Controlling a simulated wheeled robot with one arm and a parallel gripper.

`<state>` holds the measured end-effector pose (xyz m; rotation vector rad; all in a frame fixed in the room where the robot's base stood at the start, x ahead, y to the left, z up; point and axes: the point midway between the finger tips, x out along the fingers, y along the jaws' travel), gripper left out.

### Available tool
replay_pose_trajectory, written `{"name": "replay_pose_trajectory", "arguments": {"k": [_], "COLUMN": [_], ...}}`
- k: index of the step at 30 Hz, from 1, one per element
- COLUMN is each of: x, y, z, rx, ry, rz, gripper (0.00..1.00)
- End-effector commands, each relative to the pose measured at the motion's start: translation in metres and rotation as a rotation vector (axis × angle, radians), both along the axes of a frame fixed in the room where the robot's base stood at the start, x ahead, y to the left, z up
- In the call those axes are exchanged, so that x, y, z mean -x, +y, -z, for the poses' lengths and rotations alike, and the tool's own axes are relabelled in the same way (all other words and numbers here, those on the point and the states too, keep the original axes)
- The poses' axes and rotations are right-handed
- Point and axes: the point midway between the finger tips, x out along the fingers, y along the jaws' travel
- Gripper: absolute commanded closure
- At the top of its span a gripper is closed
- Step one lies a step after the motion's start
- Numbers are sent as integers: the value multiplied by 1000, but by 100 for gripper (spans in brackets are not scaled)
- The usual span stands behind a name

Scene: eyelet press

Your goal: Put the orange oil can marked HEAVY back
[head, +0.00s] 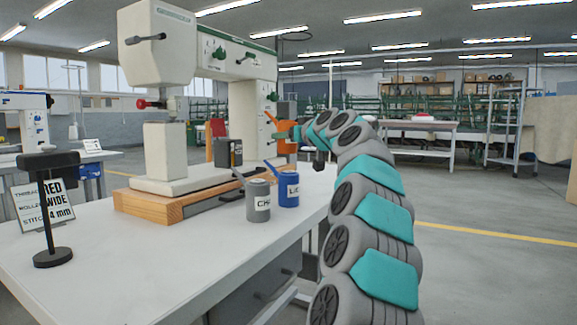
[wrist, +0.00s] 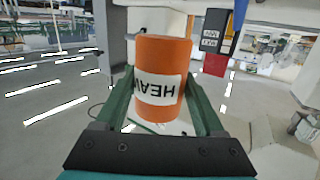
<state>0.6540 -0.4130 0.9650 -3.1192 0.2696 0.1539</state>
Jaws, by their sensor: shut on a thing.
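The orange oil can (wrist: 160,75) has a white label on which the start of HEAVY shows. My gripper (wrist: 162,112) is shut on it, with one green finger on each side. In the head view the orange can (head: 287,136) is in my gripper (head: 280,136), up beside the right end of the white press, above the table. Part of it is hidden by my gripper and arm. I cannot tell from the head view whether it touches the press or anything else.
A grey can (head: 258,202) and a blue can (head: 288,190) stand on the white table (head: 150,262) in front of the press (head: 160,50). A dark container (head: 228,153) is by the press base. A black stand (head: 52,220) is at the left.

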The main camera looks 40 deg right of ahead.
Motion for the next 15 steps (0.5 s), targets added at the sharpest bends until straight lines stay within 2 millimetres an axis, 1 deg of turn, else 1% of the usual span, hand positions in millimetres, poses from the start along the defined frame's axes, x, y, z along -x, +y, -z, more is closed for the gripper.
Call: {"name": "replay_pose_trajectory", "arguments": {"k": [1,3,9,15], "x": [-4,-5,-9,-6], "y": [-14,-29,-67,-90], "z": [2,3,16,24], "rx": [-4,-1,0,0], "ry": [4,0,4,2], "rz": [3,3,-5,-12], "gripper": [69,69,69,69]}}
